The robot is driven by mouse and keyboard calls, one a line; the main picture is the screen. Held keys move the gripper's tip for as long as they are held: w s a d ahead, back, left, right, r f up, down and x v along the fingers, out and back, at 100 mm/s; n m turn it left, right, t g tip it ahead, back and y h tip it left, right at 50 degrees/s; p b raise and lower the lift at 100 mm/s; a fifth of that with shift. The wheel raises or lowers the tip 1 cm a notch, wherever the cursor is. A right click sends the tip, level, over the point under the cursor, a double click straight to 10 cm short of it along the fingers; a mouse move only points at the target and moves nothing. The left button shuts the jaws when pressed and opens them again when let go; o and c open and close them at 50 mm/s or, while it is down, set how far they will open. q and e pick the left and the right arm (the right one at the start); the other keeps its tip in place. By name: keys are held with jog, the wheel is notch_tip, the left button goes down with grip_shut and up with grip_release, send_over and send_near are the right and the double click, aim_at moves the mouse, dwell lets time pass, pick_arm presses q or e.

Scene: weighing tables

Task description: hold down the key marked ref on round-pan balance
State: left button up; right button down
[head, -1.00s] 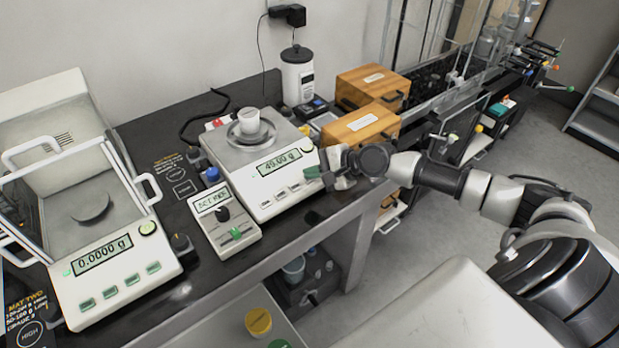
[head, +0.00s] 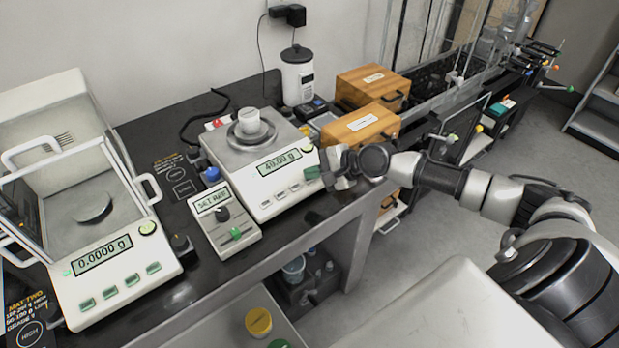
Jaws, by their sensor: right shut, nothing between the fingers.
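The round-pan balance (head: 250,160) stands on the dark bench left of centre. Its display (head: 279,162) reads about 49.00 g. A white cup (head: 250,121) sits on its round pan (head: 235,137). Its front keys (head: 281,195) form a row below the display; their markings are too small to read. My right gripper (head: 318,175) is shut and empty at the right end of this row, with its fingertips over the balance's front right corner. They hide the key area there, and I cannot tell whether they touch or press a key. My left gripper is out of view.
A draft-shield balance (head: 115,285) reading 0.0000 g stands at the left. Wooden boxes (head: 361,130) and a white bottle (head: 298,78) stand behind. Open floor lies to the right.

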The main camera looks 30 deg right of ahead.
dwell(0.3)
jog(key=shift+w+f, duration=0.15)
jog(key=shift+f, duration=0.25)
jog(key=shift+w+f, duration=0.1)
jog(key=shift+f, duration=0.3)
dwell(0.5)
jog(key=shift+r, duration=0.1)
dwell(2.6)
jog(key=shift+s+r+p, duration=0.25)
jog(key=shift+r+p, duration=0.45)
jog(key=shift+p, duration=0.25)
jog(key=r+p, duration=0.2)
jog(key=p, duration=0.1)
jog(key=s+r+p, duration=0.1)
jog(key=r+p, duration=0.1)
jog(key=shift+s+r+p, duration=0.2)
jog(key=shift+r+p, duration=0.2)
